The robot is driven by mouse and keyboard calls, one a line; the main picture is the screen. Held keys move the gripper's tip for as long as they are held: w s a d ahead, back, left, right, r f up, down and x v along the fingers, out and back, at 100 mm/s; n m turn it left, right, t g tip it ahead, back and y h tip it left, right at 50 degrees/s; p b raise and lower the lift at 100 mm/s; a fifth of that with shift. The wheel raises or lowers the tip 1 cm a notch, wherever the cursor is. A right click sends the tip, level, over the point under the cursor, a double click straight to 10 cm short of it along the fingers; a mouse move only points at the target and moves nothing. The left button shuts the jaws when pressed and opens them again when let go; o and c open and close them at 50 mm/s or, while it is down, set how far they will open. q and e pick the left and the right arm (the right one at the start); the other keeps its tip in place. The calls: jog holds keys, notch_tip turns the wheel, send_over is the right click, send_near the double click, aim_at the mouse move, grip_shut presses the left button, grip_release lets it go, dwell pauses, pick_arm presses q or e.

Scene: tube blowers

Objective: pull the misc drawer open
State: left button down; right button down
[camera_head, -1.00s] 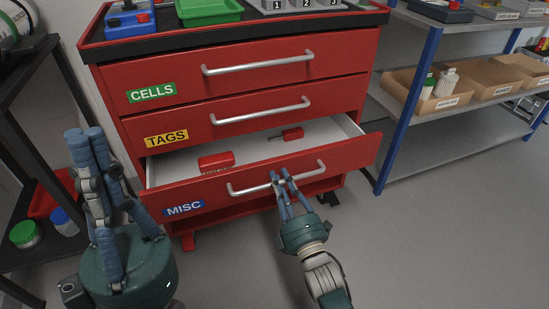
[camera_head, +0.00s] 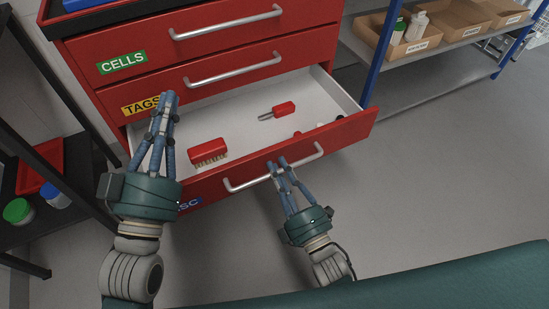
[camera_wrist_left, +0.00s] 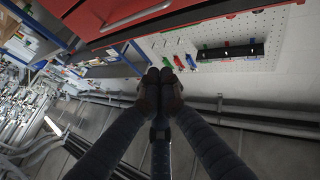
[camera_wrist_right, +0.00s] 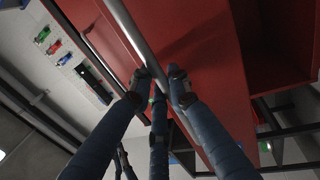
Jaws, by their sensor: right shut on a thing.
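The red misc drawer (camera_head: 345,138) is pulled well out of the cabinet in the head view, its white inside showing. Its blue label (camera_head: 190,202) is partly hidden by my left arm. My right gripper (camera_head: 277,163) is shut on the middle of the silver drawer handle (camera_head: 240,184); the right wrist view shows the bar (camera_wrist_right: 125,25) between the fingers. My left gripper (camera_head: 167,97) is shut and empty, its fingertips together. It is over the drawer's left part in the picture, in front of the tags label.
A red brush (camera_head: 208,151) and a red-handled tool (camera_head: 283,109) lie in the drawer, with small items at its right end. The cells drawer (camera_head: 150,50) above is closed. A dark shelf (camera_head: 50,155) stands left. A blue-posted shelf (camera_head: 430,70) stands right. Floor at right is clear.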

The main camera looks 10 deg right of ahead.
pick_arm(q)
jog(key=shift+w+a+f+g, duration=0.15)
jog(key=shift+f+g, duration=0.1)
jog(key=shift+f, duration=0.3)
jog(key=shift+w+d+f+g, duration=0.15)
jog(key=shift+f+g, duration=0.1)
jog(key=shift+f, duration=0.25)
pick_arm(e)
jog(key=shift+s+d+f, duration=0.1)
jog(key=shift+s+f, duration=0.15)
jog(key=shift+s, duration=0.25)
pick_arm(q)
jog(key=shift+a, duration=0.1)
pick_arm(e)
jog(key=c, duration=1.7)
grip_release()
jog(key=shift+c, duration=0.2)
jog(key=shift+r, duration=0.1)
jog(key=v, duration=1.2)
jog(key=shift+d, duration=0.1)
